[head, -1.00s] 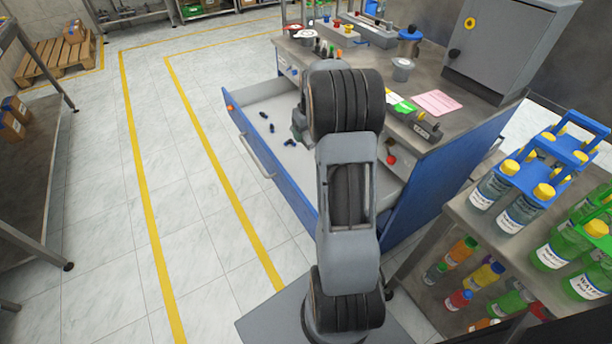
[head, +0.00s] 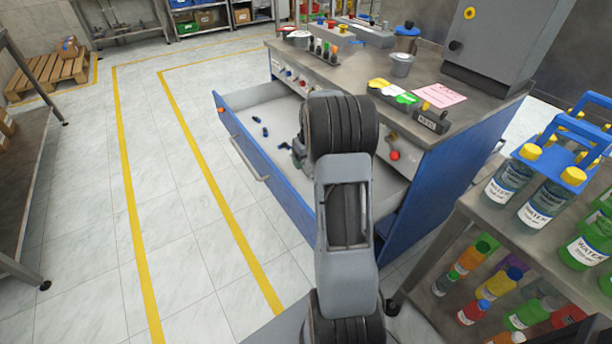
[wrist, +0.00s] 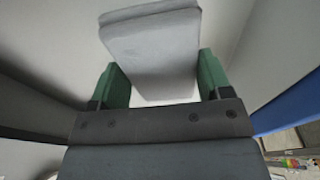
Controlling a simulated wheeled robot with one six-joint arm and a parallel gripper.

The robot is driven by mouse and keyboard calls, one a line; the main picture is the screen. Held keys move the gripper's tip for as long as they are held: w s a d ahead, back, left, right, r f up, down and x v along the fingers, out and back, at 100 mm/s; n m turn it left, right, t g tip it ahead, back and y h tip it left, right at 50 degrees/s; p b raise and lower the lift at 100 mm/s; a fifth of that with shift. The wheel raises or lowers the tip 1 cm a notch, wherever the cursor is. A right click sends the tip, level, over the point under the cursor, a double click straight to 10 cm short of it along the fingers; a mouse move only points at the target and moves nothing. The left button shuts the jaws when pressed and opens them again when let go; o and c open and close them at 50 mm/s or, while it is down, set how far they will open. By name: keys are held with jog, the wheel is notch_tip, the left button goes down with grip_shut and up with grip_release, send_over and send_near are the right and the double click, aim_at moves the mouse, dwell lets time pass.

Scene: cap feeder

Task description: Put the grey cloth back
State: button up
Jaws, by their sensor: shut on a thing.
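A folded grey cloth (wrist: 152,45) shows in the wrist view as a pale grey pad between the two green fingers of my gripper (wrist: 160,82). My gripper is shut on it, with a finger on each side. In the head view the cloth and the fingertips are hidden behind my arm. My arm reaches over the open blue-fronted drawer (head: 262,108) of the workbench. I cannot tell whether the cloth touches the drawer's floor.
Several small dark blue pieces (head: 262,131) lie in the drawer. The benchtop (head: 345,72) above holds a grey cabinet (head: 490,55), a pink sheet (head: 440,95) and a key tray (head: 425,118). A bottle shelf (head: 490,215) stands close on the right. The floor (head: 190,190) at left is clear.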

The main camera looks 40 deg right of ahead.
jog(key=shift+f+b, duration=0.7)
jog(key=shift+f, duration=2.2)
jog(key=o, duration=0.9)
jog(key=shift+f, duration=0.1)
